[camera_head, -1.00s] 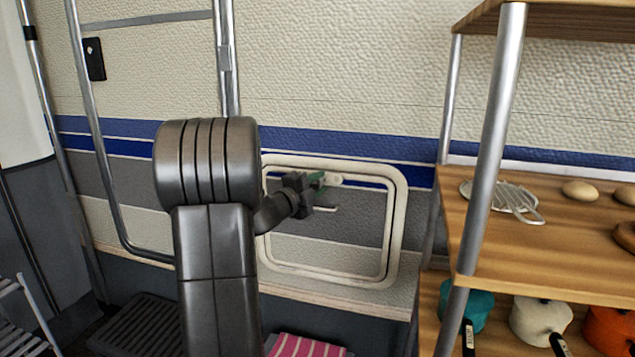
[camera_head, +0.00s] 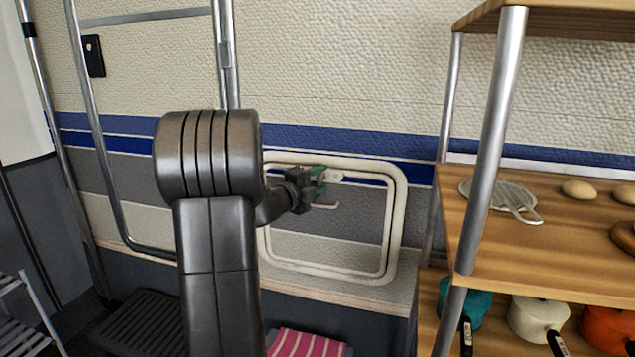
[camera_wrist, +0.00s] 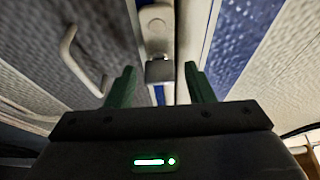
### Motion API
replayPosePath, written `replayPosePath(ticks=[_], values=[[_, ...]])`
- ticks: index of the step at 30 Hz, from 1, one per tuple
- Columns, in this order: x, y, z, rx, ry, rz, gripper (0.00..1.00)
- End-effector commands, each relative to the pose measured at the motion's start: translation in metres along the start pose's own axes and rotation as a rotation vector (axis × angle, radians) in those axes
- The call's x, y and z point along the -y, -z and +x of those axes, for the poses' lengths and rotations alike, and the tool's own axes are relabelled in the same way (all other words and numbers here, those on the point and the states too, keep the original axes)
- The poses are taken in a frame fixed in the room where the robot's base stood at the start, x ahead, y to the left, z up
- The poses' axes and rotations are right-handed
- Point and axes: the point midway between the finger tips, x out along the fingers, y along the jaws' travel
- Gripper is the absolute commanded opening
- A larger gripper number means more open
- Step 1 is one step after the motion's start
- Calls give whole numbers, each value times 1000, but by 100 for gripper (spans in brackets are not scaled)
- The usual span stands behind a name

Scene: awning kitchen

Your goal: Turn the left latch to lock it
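A white-framed hatch (camera_head: 393,235) is set in the striped wall. A pale latch (camera_head: 331,175) is at its top edge, partly hidden by my gripper (camera_head: 319,182). In the wrist view the latch (camera_wrist: 157,30) is a cream piece with a grey block at its lower end, close to the hatch frame (camera_wrist: 190,30). My gripper (camera_wrist: 160,87) has its two green fingers apart, one to each side of the latch's lower end in the picture. No finger visibly touches it. I cannot see a second latch; my arm covers the hatch's left side.
A pale handle (camera_wrist: 75,55) stands out from the hatch panel. A wooden shelf unit (camera_head: 560,255) with metal posts stands close on the right, holding pots and a strainer. A metal ladder (camera_head: 92,130) is on the left. A pink striped cloth (camera_head: 307,344) lies below the hatch.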

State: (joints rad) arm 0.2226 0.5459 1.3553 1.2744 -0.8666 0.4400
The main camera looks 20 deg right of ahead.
Motion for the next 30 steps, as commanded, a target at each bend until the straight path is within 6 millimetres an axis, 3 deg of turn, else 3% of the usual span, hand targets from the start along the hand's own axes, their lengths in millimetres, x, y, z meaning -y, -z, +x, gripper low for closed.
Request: replayPosePath(ticks=[8, 13, 24, 30], values=[[0, 0, 0, 0, 0, -1, 51], [1, -1, -13, 2, -1, -2, 51], [2, -1, -94, 5, 0, -1, 51], [1, -1, -126, 3, 0, -1, 51]])
